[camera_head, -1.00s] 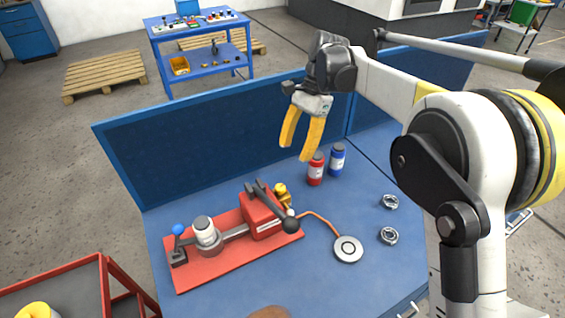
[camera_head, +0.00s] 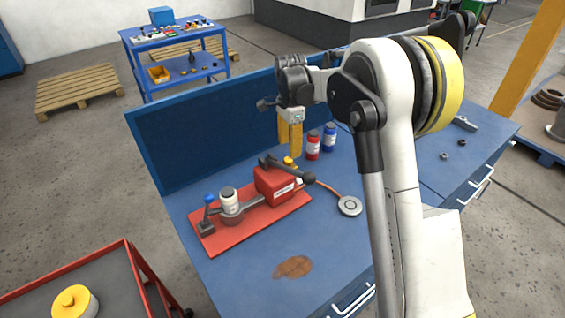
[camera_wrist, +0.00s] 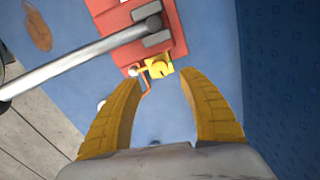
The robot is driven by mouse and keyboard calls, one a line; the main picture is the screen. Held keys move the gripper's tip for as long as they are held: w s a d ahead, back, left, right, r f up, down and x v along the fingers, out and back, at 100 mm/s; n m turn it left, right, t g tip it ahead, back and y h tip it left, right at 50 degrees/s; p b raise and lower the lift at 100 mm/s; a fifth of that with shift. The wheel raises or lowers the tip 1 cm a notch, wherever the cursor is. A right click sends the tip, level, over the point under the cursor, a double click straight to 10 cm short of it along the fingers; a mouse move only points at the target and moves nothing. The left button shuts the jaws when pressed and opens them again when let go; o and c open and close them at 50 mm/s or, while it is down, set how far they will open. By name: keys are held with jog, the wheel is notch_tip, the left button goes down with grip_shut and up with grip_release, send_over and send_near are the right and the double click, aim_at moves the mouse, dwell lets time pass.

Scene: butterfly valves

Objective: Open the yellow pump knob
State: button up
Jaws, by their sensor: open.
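The red pump (camera_head: 274,184) stands on a red base plate on the blue workbench, with a dark lever over it. A small yellow knob (camera_head: 289,162) sits behind the red pump body. In the wrist view the yellow knob (camera_wrist: 159,67) lies just beyond and between the fingertips, at the edge of the red plate. My gripper (camera_head: 290,153) points down above the knob, its yellow fingers spread. In the wrist view my gripper (camera_wrist: 161,80) is open with nothing between its fingers. I cannot tell the exact height of the gap to the knob.
A red bottle (camera_head: 313,146) and a blue bottle (camera_head: 330,137) stand close behind the knob. The bench's blue back panel (camera_head: 200,140) rises behind. The pump lever (camera_wrist: 80,60) crosses the wrist view at left. A round disc (camera_head: 349,206) lies on the right.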

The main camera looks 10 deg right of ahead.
aim_at(288, 159)
notch_tip(288, 159, down, 6)
jog(key=shift+a+r+b, duration=0.15)
jog(key=shift+r+b, duration=0.05)
jog(key=shift+b, duration=0.3)
grip_shut()
